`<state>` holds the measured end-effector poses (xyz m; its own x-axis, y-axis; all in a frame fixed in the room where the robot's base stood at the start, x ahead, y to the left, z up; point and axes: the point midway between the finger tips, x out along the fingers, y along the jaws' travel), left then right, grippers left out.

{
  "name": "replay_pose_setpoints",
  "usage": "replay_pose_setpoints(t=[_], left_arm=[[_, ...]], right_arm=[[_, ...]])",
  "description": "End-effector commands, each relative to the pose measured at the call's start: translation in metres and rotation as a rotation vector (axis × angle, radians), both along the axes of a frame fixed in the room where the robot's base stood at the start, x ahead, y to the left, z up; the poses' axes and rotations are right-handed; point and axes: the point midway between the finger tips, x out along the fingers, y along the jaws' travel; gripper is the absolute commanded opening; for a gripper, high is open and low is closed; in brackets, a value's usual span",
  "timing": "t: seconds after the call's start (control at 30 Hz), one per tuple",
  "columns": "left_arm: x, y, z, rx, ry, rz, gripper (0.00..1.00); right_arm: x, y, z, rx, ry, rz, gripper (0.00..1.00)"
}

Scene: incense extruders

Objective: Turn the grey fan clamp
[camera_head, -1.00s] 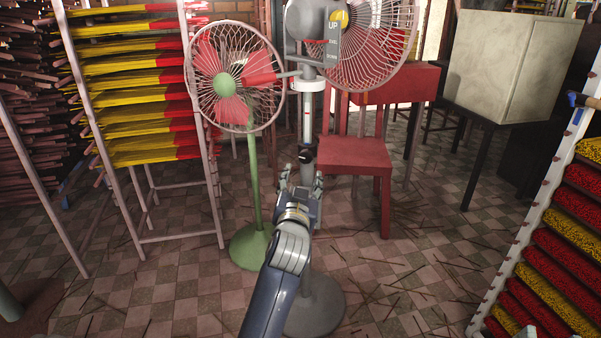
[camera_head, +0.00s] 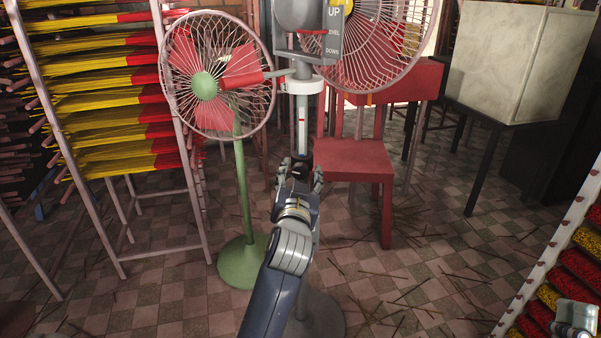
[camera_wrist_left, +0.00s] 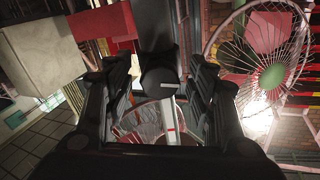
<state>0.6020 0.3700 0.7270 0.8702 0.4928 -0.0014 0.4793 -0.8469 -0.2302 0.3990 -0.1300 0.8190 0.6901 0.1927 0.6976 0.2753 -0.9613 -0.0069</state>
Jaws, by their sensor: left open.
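The grey fan (camera_head: 301,14) stands at the centre, with a label reading UP, LEVEL, DOWN on its side. Its clamp is a dark round knob (camera_head: 302,170) on the pole, and it shows as a black cylinder (camera_wrist_left: 159,82) in the left wrist view. My left gripper (camera_head: 301,174) is open at the clamp, its fingers on either side of it. In the left wrist view the clamp sits between the fingers (camera_wrist_left: 160,88), with gaps visible at both sides. A grey metallic part at the lower right seems to belong to my right arm (camera_head: 575,318); its fingers are not clear.
A green fan (camera_head: 205,86) stands close on the left, beside a rack of yellow and red incense (camera_head: 110,110). A red chair (camera_head: 355,160) is just behind on the right. A pale box (camera_head: 495,60) stands on a dark table. Sticks litter the tiled floor.

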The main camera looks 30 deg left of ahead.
Motion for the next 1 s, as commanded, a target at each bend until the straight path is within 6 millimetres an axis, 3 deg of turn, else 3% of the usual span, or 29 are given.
replay_pose_setpoints(t=[0.23,0.43,0.77,1.0], left_arm=[[0.000,0.000,0.000,0.001,0.000,0.000,0.52],[0.000,0.000,0.000,0.000,0.000,0.000,0.07],[0.000,0.000,0.001,0.010,0.005,0.000,0.08],[0.000,0.000,0.002,0.050,0.029,0.000,0.08]], right_arm=[[0.000,0.000,0.000,0.001,-0.003,0.000,0.40],[0.000,0.000,0.000,0.001,-0.002,0.000,0.40],[0.004,0.001,-0.001,-0.006,0.022,-0.001,0.40],[0.027,0.003,-0.031,-0.061,0.213,-0.011,0.40]])
